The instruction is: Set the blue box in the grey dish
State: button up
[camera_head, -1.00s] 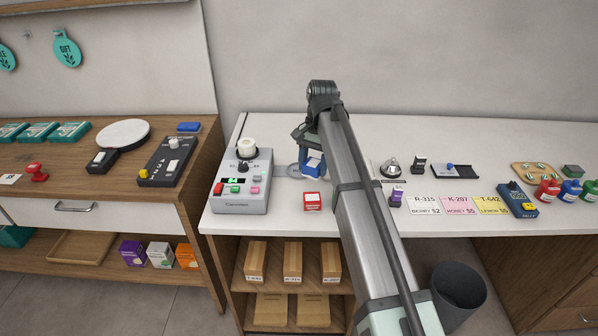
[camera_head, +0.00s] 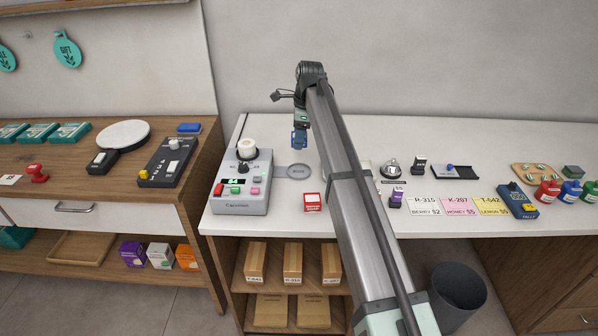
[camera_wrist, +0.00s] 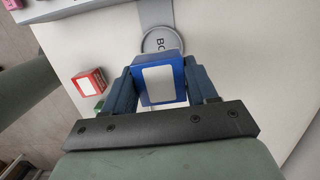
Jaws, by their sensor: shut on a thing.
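The blue box, with a white label on its face, is between the fingers of my gripper in the wrist view (camera_wrist: 158,82). My gripper (camera_head: 300,140) is shut on it and holds it above the white counter, behind the grey dish in the head view. The grey dish (camera_head: 299,171) is a small round plate joined to the right side of the grey machine (camera_head: 241,190). In the wrist view the dish (camera_wrist: 160,37) shows just past the box, partly hidden by it, with letters on its surface. In the head view the box is hard to tell apart from the fingers.
A red box (camera_head: 312,202) with a white label stands on the counter in front of the dish. A silver bell (camera_head: 390,169) and a purple box (camera_head: 397,198) stand to the right of my arm. The counter behind the dish is clear.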

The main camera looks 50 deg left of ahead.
aim_at(298, 172)
jog(key=shift+f, duration=5.05)
jog(key=shift+s+f, duration=0.1)
jog(key=shift+f, duration=0.5)
jog(key=o, duration=1)
jog(key=shift+d+f, duration=0.1)
jog(key=shift+o, duration=0.3)
jog(key=shift+r, duration=0.35)
jog(key=r, duration=0.4)
jog(key=w+r, duration=0.1)
jog(key=r, duration=0.3)
jog(key=d+r, duration=0.1)
jog(key=r, duration=0.3)
jog(key=shift+w+r, duration=0.2)
jog(key=shift+r, duration=0.15)
